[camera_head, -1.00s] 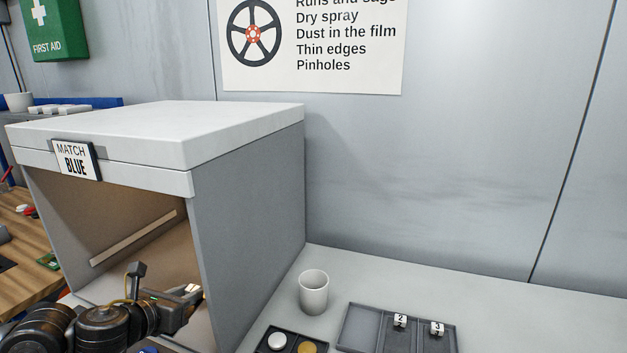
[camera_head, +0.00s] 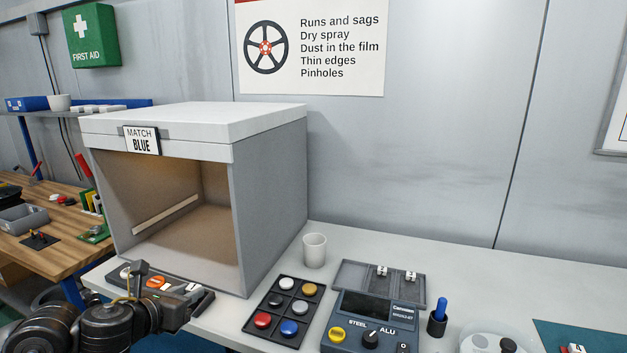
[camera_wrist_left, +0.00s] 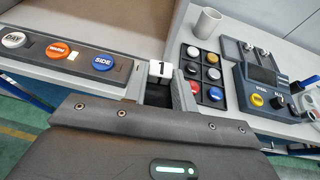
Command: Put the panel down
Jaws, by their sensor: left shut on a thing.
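My left gripper (camera_head: 196,297) is shut on the panel, low in front of the light booth. The panel's white tag with a 1 (camera_wrist_left: 160,70) shows between the fingers in the left wrist view. The tag also shows small in the head view (camera_head: 193,288); most of the panel is hidden by the gripper. The grey rack (camera_head: 352,273) on the bench at right holds two panels with white tags, 2 (camera_head: 381,270) and 3 (camera_head: 411,275). Its left slot looks empty. The gripper is apart from the rack. My right gripper is not in view.
The open light booth (camera_head: 275,190) reads MATCH BLUE. A button strip (camera_wrist_left: 80,52) runs along its front. A pen holder (camera_head: 437,322) is further right.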

